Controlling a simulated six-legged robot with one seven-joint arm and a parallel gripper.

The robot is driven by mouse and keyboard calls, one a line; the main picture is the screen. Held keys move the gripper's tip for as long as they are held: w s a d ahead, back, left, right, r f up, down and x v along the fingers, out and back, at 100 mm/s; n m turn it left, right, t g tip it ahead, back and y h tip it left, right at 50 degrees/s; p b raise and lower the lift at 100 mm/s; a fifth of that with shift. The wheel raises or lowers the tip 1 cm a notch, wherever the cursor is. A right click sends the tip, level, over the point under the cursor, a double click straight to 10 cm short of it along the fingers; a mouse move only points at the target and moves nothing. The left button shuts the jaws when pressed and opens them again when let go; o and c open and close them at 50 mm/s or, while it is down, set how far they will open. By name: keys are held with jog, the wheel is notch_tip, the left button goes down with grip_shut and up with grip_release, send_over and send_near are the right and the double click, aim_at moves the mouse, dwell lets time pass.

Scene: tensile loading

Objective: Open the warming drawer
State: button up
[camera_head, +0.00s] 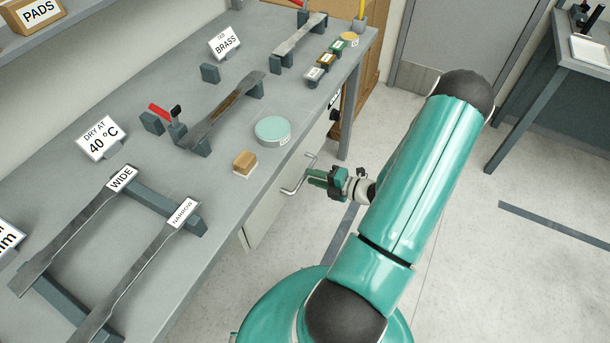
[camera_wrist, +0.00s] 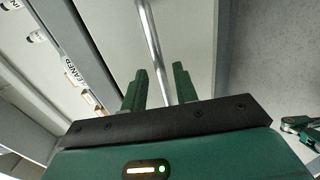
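The warming drawer's pale front (camera_head: 262,222) is under the edge of the grey bench. Its bent metal handle (camera_head: 290,191) sticks out from that front. In the wrist view the handle is a bright bar (camera_wrist: 151,40) running down between my fingers. My gripper (camera_head: 309,178) is at the handle. In the wrist view its green fingers (camera_wrist: 160,72) are apart, one on each side of the bar, with a gap showing on both sides. Whether the drawer is fully closed, I cannot tell.
The grey bench top (camera_head: 225,190) above carries metal specimens, a round teal-topped dish (camera_head: 272,131), a small wooden-topped block (camera_head: 244,162) and labelled cards. The floor (camera_head: 480,270) to the right is open. Another bench (camera_head: 570,70) stands at the far right.

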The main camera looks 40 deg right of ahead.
jog(key=shift+x, duration=1.75)
jog(key=shift+c, duration=0.4)
grip_shut()
